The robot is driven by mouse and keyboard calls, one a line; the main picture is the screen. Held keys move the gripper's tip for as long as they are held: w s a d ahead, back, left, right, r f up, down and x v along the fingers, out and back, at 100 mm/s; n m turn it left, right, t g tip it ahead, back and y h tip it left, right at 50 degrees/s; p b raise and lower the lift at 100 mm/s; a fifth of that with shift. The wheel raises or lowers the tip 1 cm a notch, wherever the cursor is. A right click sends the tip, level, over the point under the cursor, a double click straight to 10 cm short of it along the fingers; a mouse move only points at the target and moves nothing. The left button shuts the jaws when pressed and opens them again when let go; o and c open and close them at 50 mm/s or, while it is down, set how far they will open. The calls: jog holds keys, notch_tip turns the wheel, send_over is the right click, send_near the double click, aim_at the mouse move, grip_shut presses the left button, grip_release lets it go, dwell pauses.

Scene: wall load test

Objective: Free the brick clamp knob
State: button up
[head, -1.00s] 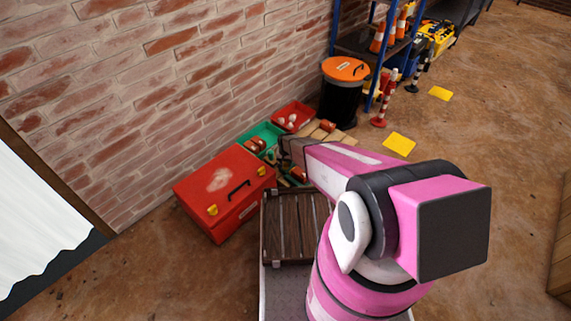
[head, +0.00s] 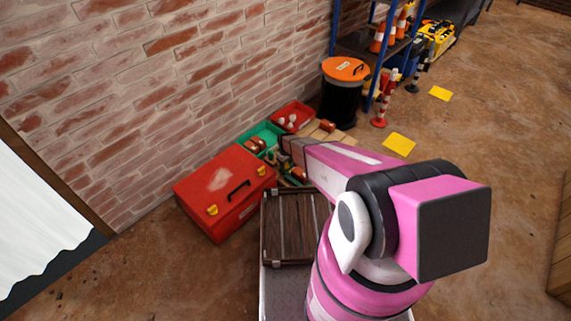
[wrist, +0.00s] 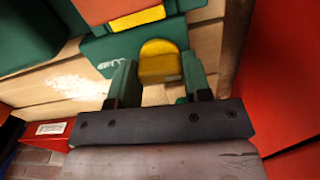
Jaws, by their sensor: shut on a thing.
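The yellow clamp knob (wrist: 160,50) has a rounded top and shows in the middle of the wrist view. It stands at a dark green clamp body (wrist: 105,55). My gripper (wrist: 160,75) has its two green fingers on either side of the knob and is shut on it. An orange-red block (wrist: 105,10), perhaps the brick, lies at the top of the wrist view with a yellow strip below it. In the head view, my arm hides most of the clamp and the knob.
Pale wooden boards (wrist: 70,90) lie behind the clamp. A red toolbox (head: 225,195) stands left of my arm, with a green bin (head: 262,133) and a red bin (head: 292,108) along the brick wall. A black drum (head: 345,100) with an orange lid stands beyond.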

jog(key=shift+n, duration=0.6)
jog(key=o, duration=0.9)
notch_tip(320, 180, up, 11)
jog(key=shift+f, duration=0.1)
dwell(0.4)
